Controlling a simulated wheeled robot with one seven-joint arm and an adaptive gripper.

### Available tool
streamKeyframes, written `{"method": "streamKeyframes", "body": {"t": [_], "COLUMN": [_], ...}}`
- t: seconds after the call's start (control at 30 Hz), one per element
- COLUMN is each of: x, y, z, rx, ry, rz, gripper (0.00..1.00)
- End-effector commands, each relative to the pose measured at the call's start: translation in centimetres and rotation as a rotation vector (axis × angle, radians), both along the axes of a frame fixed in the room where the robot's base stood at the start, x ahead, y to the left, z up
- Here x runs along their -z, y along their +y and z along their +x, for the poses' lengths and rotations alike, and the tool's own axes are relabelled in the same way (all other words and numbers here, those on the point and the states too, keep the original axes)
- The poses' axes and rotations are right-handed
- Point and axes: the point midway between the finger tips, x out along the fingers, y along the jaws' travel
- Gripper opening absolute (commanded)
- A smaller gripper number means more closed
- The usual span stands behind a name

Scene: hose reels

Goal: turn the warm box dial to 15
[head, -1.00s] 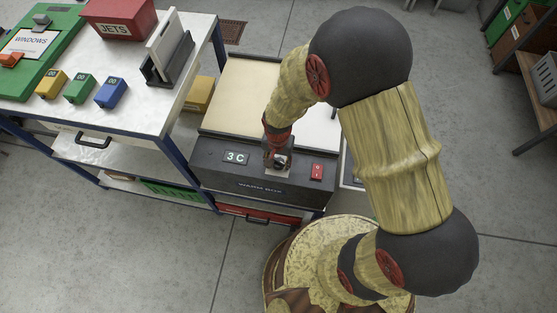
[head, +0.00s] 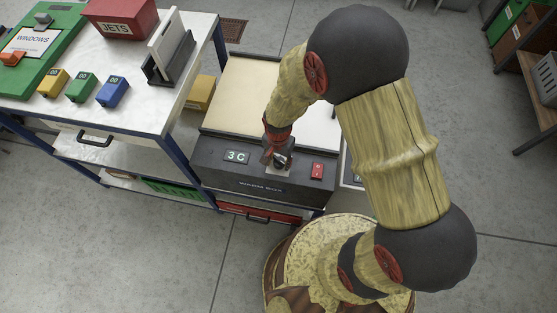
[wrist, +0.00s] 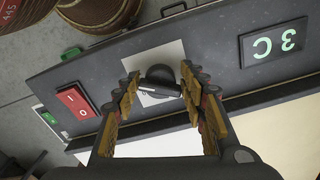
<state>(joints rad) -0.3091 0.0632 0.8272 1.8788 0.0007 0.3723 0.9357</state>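The warm box (head: 225,174) is a dark grey unit with a pale top. Its display (head: 236,156) reads 3 C, and it also shows upside down in the wrist view (wrist: 273,41). The dial (wrist: 160,76) is a dark round knob with a raised bar and a light mark, on a pale square plate (wrist: 172,52). My gripper (wrist: 159,84) has its fingers apart, one on each side of the dial. I cannot tell whether the fingertips touch it. In the head view my gripper (head: 275,154) hides part of the dial (head: 282,161).
A red rocker switch (head: 317,171) sits right of the dial on the same panel. A white-topped bench (head: 130,110) with a red JETS box (head: 118,17) and coloured blocks stands to the left. A shelf unit (head: 540,85) is at far right.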

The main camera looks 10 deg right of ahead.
Motion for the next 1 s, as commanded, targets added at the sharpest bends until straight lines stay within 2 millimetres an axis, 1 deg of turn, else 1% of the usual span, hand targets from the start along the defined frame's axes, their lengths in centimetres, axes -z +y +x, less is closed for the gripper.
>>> {"method": "streamKeyframes", "body": {"t": [0.1, 0.37, 0.47, 0.57, 0.8, 1.0], "x": [0.0, -0.1, -0.6, -1.8, -6.6, -10.1], "y": [0.0, 0.0, 0.0, 0.0, 0.0, 0.0], "z": [0.0, 0.0, 0.1, 0.2, 0.1, 0.1], "rx": [-0.001, -0.001, -0.002, -0.002, -0.001, -0.001], "ry": [0.0, 0.0, -0.001, -0.004, -0.005, -0.003], "rz": [0.0, 0.0, 0.0, 0.001, 0.001, 0.0], "gripper": [0.49, 0.49, 0.49, 0.49, 0.49, 0.49]}}
